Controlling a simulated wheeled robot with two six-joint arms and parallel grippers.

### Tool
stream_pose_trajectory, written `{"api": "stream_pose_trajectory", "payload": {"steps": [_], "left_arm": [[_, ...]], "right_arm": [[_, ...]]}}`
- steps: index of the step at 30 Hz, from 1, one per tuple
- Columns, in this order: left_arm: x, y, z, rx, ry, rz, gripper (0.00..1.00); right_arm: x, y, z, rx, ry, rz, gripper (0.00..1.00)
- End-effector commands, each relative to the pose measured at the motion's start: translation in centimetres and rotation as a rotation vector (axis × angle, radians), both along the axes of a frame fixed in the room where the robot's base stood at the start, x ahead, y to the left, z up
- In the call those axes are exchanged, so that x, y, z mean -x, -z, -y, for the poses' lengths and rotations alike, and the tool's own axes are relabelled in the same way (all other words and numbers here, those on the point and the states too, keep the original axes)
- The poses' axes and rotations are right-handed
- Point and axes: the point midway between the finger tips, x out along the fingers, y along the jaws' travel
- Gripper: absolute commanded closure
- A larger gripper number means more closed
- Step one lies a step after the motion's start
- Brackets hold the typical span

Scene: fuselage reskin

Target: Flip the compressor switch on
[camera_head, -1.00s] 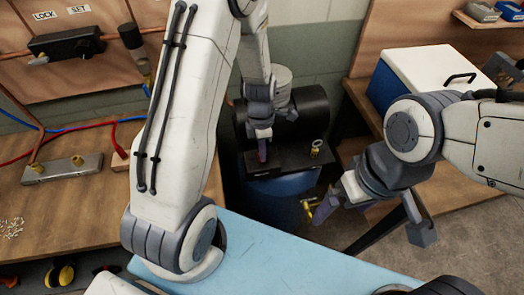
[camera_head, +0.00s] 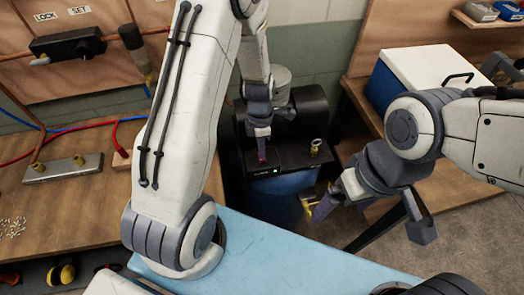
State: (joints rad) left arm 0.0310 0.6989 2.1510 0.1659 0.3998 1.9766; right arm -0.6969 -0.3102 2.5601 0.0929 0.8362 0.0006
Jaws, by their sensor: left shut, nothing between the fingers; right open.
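The compressor stands on the floor beyond the blue work surface, with a dark cylinder (camera_head: 306,101) on top, a blue tank (camera_head: 285,192) below and a black panel (camera_head: 292,158) between. A small red switch (camera_head: 262,156) shows on the panel, partly hidden by my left gripper (camera_head: 262,143). My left gripper points down at the switch, shut and empty; I cannot tell whether it touches. A tiny pale green light (camera_head: 277,170) shows on the panel's front edge. My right gripper (camera_head: 325,206) is open and empty, to the right of the tank.
A brass fitting with a ring (camera_head: 316,147) stands on the panel's right side. A yellow part (camera_head: 307,201) sits beside my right gripper. A blue and white cooler (camera_head: 415,72) is at the right. The left bench (camera_head: 75,205) holds a metal block (camera_head: 62,168) and hoses.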

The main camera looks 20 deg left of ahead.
Motion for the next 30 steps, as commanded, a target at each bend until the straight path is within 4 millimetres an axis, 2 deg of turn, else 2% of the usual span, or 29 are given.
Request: {"api": "stream_pose_trajectory", "payload": {"steps": [12,16,25,26,27,30], "left_arm": [[-0.4,-0.2,-0.2,0.001,0.0,0.001,1.0],[-0.4,-0.9,-0.2,0.001,-0.001,0.0,1.0],[0.0,-5.3,-0.3,0.001,-0.006,-0.001,1.0],[-0.1,-5.2,-0.3,0.0,-0.004,0.006,1.0],[-0.1,-6.0,-0.2,0.001,-0.006,0.007,1.0],[0.1,-8.2,-0.1,0.001,-0.005,0.009,1.0]], "right_arm": [[0.0,-0.4,0.0,0.0,0.001,0.0,0.0],[0.0,-1.1,0.0,0.0,0.001,0.0,0.0],[0.0,-5.7,0.0,0.0,0.002,0.0,0.0],[0.0,-4.5,0.0,-0.001,0.002,0.001,0.0],[0.0,-4.0,0.0,-0.001,0.002,0.001,0.0],[0.0,-3.6,0.0,0.001,0.003,-0.001,0.0]]}}
